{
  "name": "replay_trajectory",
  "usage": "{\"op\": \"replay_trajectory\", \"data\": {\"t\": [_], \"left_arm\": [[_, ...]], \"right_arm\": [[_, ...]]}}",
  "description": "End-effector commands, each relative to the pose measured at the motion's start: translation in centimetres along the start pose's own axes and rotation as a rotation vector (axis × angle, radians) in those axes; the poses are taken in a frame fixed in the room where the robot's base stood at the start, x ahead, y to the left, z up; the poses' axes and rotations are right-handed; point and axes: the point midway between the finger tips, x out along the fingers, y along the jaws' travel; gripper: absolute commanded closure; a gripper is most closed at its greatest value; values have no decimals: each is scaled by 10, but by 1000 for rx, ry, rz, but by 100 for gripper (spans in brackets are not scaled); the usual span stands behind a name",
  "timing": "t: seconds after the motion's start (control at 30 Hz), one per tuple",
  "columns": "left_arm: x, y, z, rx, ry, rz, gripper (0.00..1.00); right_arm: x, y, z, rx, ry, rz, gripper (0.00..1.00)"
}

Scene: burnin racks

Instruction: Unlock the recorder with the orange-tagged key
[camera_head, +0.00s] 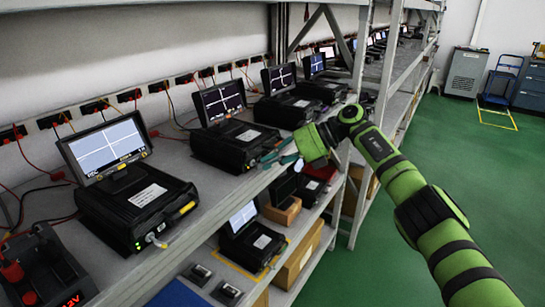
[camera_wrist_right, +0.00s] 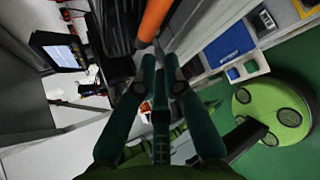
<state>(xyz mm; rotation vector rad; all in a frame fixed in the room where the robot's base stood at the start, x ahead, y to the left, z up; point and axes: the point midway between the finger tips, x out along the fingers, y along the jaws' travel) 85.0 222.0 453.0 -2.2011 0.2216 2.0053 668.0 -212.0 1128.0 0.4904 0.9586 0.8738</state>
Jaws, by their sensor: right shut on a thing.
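My right gripper (camera_head: 272,160) reaches in from the right, with its teal fingers at the front of the second black recorder (camera_head: 235,146) on the upper shelf. In the wrist view the right gripper (camera_wrist_right: 159,62) is shut, and an orange cylindrical piece with a grey end (camera_wrist_right: 153,22), which looks like the orange-tagged key, shows at its fingertips. I cannot tell whether the key touches the recorder, and its lock is hidden. A nearer recorder (camera_head: 140,203) has a silver fitting on its front and a lit screen. My left gripper is not in view.
More recorders with screens (camera_head: 284,108) line the upper shelf (camera_head: 200,222). Cables hang behind them. The lower shelf holds another recorder (camera_head: 252,243) and cardboard boxes (camera_head: 298,258). A rack upright (camera_head: 360,55) stands beyond the gripper.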

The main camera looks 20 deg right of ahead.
Motion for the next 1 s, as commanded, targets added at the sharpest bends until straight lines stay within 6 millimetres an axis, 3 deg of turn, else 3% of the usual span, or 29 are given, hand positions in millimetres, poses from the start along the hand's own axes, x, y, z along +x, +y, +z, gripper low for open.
{"op": "replay_trajectory", "data": {"t": [0.5,0.53,0.57,1.0], "left_arm": [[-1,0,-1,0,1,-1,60],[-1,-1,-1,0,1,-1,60],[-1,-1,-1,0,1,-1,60],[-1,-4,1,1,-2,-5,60]], "right_arm": [[4,-4,-5,22,16,10,100],[4,-4,-6,22,17,10,82],[4,-4,-6,22,17,10,72],[-7,-2,-2,17,7,11,72]]}}
